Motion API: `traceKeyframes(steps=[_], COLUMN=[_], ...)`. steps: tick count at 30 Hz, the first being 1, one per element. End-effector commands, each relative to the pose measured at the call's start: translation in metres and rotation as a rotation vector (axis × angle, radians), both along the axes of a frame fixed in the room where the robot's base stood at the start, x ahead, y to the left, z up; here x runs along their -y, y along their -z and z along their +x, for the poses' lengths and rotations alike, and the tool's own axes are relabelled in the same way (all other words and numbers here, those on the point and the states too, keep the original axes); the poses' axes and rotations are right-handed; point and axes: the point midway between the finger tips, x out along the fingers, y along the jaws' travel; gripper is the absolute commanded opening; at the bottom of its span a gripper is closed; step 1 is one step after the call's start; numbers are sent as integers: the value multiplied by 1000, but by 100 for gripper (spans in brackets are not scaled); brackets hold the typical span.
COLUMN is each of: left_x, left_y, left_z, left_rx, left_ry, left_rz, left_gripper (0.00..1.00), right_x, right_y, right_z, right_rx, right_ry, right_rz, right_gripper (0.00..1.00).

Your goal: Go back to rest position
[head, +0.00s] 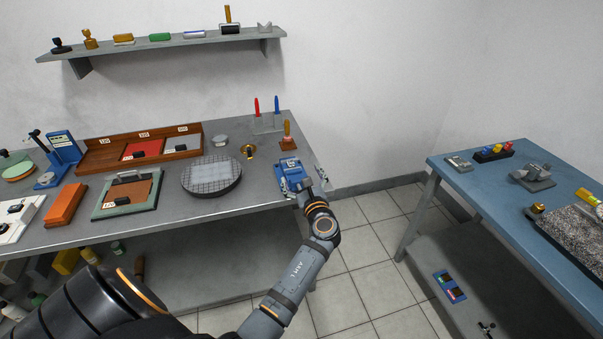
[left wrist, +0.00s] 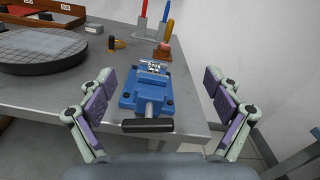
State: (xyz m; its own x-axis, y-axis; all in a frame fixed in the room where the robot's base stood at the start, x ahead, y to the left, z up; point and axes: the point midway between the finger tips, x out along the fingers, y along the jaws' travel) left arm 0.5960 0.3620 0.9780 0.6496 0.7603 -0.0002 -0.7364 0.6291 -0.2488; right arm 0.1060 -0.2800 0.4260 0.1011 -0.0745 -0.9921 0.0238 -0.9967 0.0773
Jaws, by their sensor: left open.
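My left arm reaches across the head view to the right end of the grey bench. My left gripper (left wrist: 163,108) is open and empty in the left wrist view, its fingers spread wide on either side of a blue vise. The blue vise (left wrist: 147,90) sits on the bench near its corner, with its black handle toward me. The vise also shows in the head view (head: 291,174), just beyond the left gripper (head: 312,190). I cannot tell whether a finger touches it; the fingers appear apart from it. My right gripper is not in either view.
The grey bench (head: 235,199) holds a round gridded plate (head: 211,175), a wooden tray (head: 100,158) and red and blue handled tools (head: 257,107). A blue table (head: 475,190) stands at right. Tiled floor (head: 372,275) lies open between them. A shelf (head: 160,45) hangs above.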

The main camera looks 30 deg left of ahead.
Motion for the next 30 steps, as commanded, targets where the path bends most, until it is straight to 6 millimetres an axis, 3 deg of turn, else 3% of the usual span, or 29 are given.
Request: traceKeyframes(steps=[3, 7, 23, 26, 30], left_x=[0, 0, -2, -11, -12], left_y=[-17, -25, -21, 2, 63], left_z=[0, 0, -4, -31, -102], left_rx=[2, 0, 13, 116, 387], left_ry=[-1, -1, -5, -49, -230], left_rz=[-2, -2, -32, -245, -836], left_gripper=[91, 91, 91, 91, 91], right_x=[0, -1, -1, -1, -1], right_y=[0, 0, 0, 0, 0], right_z=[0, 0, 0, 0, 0], right_rx=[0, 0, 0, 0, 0], right_ry=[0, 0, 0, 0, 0], right_rz=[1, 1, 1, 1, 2], right_gripper=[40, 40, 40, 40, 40])
